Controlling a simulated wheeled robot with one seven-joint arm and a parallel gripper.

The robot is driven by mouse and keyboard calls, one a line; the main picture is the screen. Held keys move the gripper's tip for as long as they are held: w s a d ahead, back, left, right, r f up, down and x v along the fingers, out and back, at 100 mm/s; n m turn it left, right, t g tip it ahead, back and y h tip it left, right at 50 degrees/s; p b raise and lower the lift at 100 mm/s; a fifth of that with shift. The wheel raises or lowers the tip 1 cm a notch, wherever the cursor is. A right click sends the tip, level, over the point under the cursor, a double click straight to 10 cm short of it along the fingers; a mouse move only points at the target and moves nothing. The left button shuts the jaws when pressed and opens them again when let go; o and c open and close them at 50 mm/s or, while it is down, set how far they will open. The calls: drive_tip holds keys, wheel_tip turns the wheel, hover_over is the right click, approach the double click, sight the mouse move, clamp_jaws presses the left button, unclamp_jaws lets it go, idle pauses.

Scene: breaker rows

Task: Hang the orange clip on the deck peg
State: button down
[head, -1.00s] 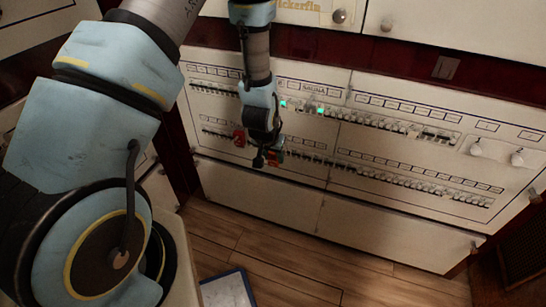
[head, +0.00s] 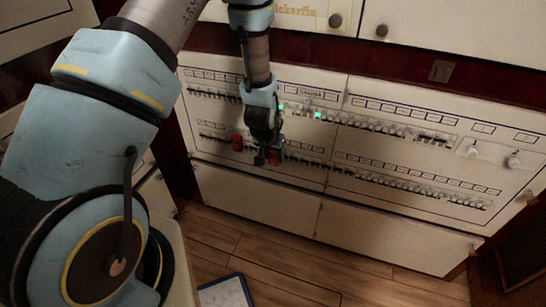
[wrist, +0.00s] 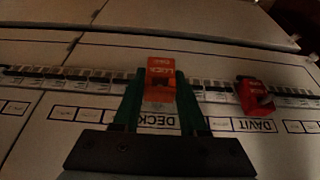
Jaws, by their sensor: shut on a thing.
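The orange clip (wrist: 161,70), marked LOCK, is held between the two fingers of my gripper (wrist: 160,92) in the wrist view. It is in front of the lower breaker row, above the upside-down DECK label (wrist: 154,122). Whether it touches the peg there cannot be told, as the clip and fingers hide that spot. In the head view my gripper (head: 266,157) is at the lower row, with a bit of the orange clip (head: 276,156) showing at its right side.
A red clip (wrist: 256,97) sits on the row by the DAVIT label, and also shows left of my gripper in the head view (head: 237,143). Breaker switches (head: 400,186) run along the row. White knobs (head: 513,160) are at the panel's right. A clipboard (head: 225,292) lies on the floor.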

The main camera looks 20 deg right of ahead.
drive_tip(key=shift+w+d, duration=0.45)
drive_tip(key=shift+c, duration=1.8)
unclamp_jaws()
drive_tip(key=v, duration=1)
drive_tip(key=shift+r, duration=0.4)
